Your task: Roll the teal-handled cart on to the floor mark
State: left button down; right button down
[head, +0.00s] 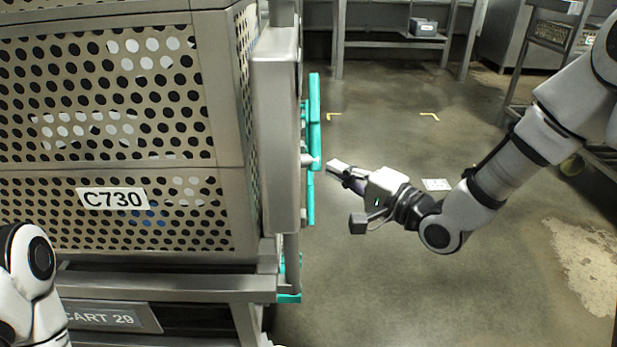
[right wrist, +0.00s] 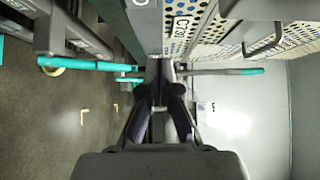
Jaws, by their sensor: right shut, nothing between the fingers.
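The cart (head: 140,287), with a plate reading CART 29, fills the left of the head view and bears a perforated metal crate (head: 112,228) labelled C730. Its teal handle (head: 314,130) runs upright along its right side; teal bars also show in the right wrist view (right wrist: 90,65). My right gripper (head: 338,166) is shut and empty, its tips close beside the handle; whether they touch it I cannot tell. Yellow corner marks (head: 430,117) lie on the floor beyond, and one shows in the right wrist view (right wrist: 84,116). My left gripper is out of view.
Concrete floor right of the cart is clear, with a white floor label (head: 436,184) and a pale patch (head: 585,262). A metal table (head: 400,43) with a grey box (head: 424,27) stands at the back. A rack (head: 545,45) stands at the far right.

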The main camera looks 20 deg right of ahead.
jog(key=w+a+b, duration=0.2)
jog(key=a, duration=0.1)
jog(key=w+a+b, duration=0.1)
jog(key=a, duration=0.1)
jog(key=shift+w, duration=0.1)
